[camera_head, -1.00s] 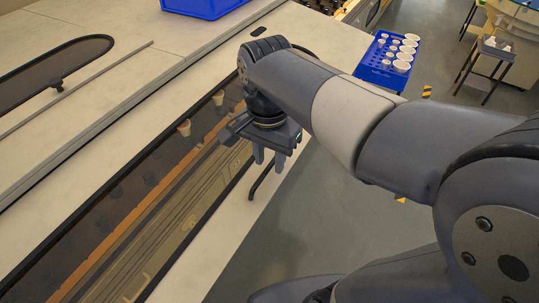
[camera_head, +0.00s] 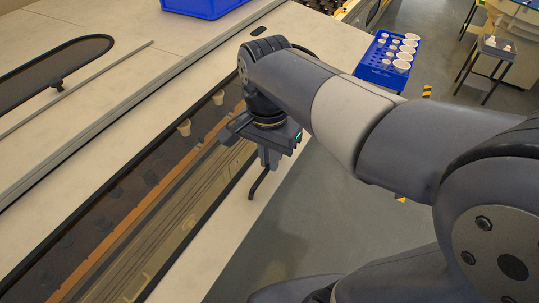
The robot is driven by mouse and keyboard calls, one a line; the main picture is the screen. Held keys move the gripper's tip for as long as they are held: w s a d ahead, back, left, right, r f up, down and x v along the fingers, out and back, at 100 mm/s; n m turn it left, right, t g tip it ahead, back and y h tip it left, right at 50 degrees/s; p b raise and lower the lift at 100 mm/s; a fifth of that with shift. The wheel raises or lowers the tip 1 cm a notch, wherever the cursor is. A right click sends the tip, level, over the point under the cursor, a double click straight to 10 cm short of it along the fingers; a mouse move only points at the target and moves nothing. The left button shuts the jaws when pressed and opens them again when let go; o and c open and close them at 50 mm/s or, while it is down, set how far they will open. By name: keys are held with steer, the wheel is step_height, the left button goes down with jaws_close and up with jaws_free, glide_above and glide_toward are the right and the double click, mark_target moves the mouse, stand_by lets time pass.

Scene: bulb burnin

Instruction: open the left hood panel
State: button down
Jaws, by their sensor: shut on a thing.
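The left hood panel (camera_head: 163,205) is a long dark-framed, see-through panel in the light bench on the left. It lies closed, flush with the bench. A thin black bent handle (camera_head: 257,186) stands at the panel's right side, on the pale strip. My gripper (camera_head: 269,160) points down over this strip and is shut on the upper part of the handle. The fingers hide the part of the handle between them.
A blue rack (camera_head: 376,74) with several white round pieces stands behind my arm. A blue bin (camera_head: 205,6) sits at the top. A small dark stool (camera_head: 494,50) is at the far right. Grey floor (camera_head: 300,240) lies open right of the bench.

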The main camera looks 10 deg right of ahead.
mark_target(268, 175)
steer(key=shift+t+y, duration=0.4)
steer(key=shift+y, duration=0.1)
step_height(268, 175, down, 4)
steer(key=b, duration=0.4)
steer(key=shift+f, duration=0.2)
steer(key=shift+w+a+f+b, duration=0.15)
steer(key=shift+f+b, duration=0.45)
steer(key=shift+f, duration=0.05)
steer(key=c, duration=1.5)
jaws_free()
steer(key=r, duration=0.7)
steer(key=s+d+r, duration=0.1)
steer(key=r, duration=0.3)
steer(key=shift+p, duration=0.35)
